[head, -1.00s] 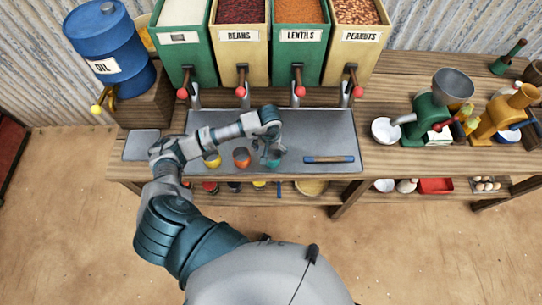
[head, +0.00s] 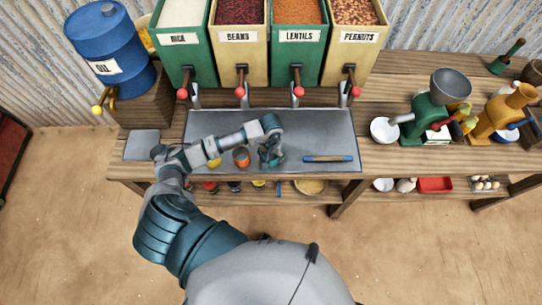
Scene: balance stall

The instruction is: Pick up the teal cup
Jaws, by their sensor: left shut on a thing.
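The teal cup (head: 264,155) stands on the grey metal tray (head: 320,125), mostly hidden behind my left gripper. My left gripper (head: 270,160) points down over it and is shut on it. An orange-red cup (head: 241,157) stands just left of the gripper, and a yellow cup (head: 214,160) stands further left, partly covered by my left arm. Whether the teal cup is clear of the tray, I cannot tell. My right gripper is not in view.
A blue-handled leveller bar (head: 328,159) lies on the tray to the right. Bins of rice, beans (head: 241,60), lentils and peanuts stand behind, with spouts over the tray. A blue oil drum (head: 108,50) is at left, a green grinder (head: 430,120) at right.

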